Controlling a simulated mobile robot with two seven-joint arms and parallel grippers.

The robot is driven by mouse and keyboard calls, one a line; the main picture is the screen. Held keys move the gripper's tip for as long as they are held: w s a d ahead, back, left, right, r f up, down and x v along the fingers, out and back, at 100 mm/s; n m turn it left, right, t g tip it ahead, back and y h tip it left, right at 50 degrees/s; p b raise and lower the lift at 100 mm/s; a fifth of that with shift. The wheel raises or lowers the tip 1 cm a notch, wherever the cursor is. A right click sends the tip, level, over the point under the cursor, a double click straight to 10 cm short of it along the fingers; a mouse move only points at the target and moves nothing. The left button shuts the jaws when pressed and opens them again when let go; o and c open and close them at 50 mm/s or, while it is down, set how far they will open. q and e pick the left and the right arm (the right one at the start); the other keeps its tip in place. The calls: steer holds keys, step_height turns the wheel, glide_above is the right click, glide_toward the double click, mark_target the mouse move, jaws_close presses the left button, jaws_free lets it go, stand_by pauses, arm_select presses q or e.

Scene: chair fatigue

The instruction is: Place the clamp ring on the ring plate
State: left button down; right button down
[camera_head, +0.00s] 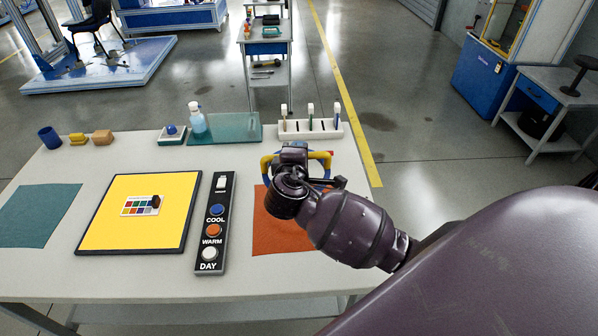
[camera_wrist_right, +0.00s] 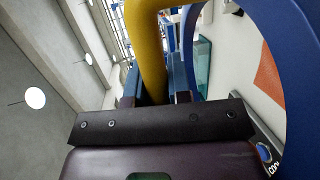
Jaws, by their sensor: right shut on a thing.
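The clamp ring has a blue ring and a yellow bar (camera_head: 322,157). My right gripper (camera_head: 294,152) is shut on the bar, over the far part of an orange mat (camera_head: 268,225). The wrist and forearm hide much of the ring. In the right wrist view the yellow bar (camera_wrist_right: 147,45) passes between the fingers (camera_wrist_right: 158,93), and the blue ring (camera_wrist_right: 292,60) curves at the right. The gap between ring and table cannot be told. I cannot make out a ring plate for certain. My left gripper is not in view.
The white table (camera_head: 165,285) also bears a yellow panel with a colour chart (camera_head: 97,236), a black button box (camera_head: 213,238), a teal mat (camera_head: 38,215), a spray bottle (camera_head: 197,121) and a white rack (camera_head: 297,128). A blue platform with a chair (camera_head: 98,65) stands far left.

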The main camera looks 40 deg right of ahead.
steer(key=shift+w+d+r, duration=0.65)
steer(key=shift+d+r, duration=0.75)
steer(key=shift+r, duration=1.25)
step_height(320, 180, down, 20)
steer(key=shift+r+b, duration=0.1)
steer(key=shift+b, duration=0.75)
steer(key=shift+s+a+f+g+b, duration=0.15)
steer(key=shift+f+b, duration=0.1)
steer(key=shift+f, duration=0.15)
steer(key=shift+s+f+g+b, duration=0.15)
steer(key=shift+f+b, duration=0.1)
steer(key=shift+f, duration=0.15)
steer(key=c, duration=1.1)
jaws_free()
steer(key=shift+w+f, duration=0.1)
steer(key=shift+o, duration=0.2)
